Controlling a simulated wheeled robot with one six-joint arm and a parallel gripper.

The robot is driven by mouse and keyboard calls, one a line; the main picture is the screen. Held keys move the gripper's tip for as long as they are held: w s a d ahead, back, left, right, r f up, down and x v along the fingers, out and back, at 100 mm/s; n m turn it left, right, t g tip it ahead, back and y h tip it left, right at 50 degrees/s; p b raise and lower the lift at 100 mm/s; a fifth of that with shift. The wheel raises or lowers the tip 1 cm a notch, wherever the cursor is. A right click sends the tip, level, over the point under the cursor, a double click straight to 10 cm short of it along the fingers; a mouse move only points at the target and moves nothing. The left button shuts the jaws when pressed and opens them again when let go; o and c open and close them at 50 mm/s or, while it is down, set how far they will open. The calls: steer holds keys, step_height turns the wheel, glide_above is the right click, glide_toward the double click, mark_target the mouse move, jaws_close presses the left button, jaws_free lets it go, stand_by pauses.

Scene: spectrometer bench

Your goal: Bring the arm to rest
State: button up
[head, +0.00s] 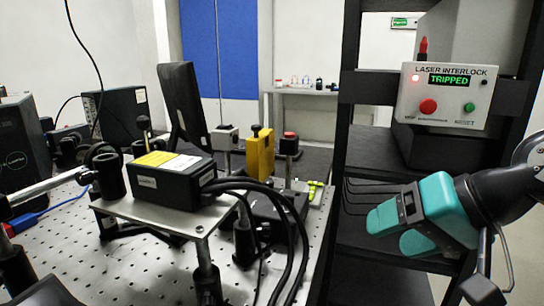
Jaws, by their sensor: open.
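My gripper (384,232) is at the right of the head view, with teal fingers. It points left toward the optical bench (75,262). The two fingers are apart and nothing shows between them. It hangs in front of the dark rack (372,160), below the laser interlock box (445,97). It is apart from the bench's right edge. My arm comes in from the right edge of the picture, and most of it is out of view.
The interlock box reads TRIPPED, with a lit red lamp, a red button and a green button. A black laser module (170,182) with thick black cables (285,215) stands on a raised plate. A yellow block (260,153) stands behind it.

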steer(key=s+a+f+n+g+h, duration=0.1)
steer(key=s+f+n+g, duration=0.15)
steer(key=s+n, duration=0.2)
steer(key=s+a+f+n+g+h, duration=0.1)
steer(key=s+a+n+g+h, duration=0.15)
steer(key=s, duration=0.35)
step_height(320, 180, up, 18)
steer(key=d+n+g+p, duration=0.1)
steer(key=p, duration=1.7)
steer(key=shift+y+p, duration=0.3)
steer(key=shift+y, duration=0.05)
steer(key=shift+r, duration=0.1)
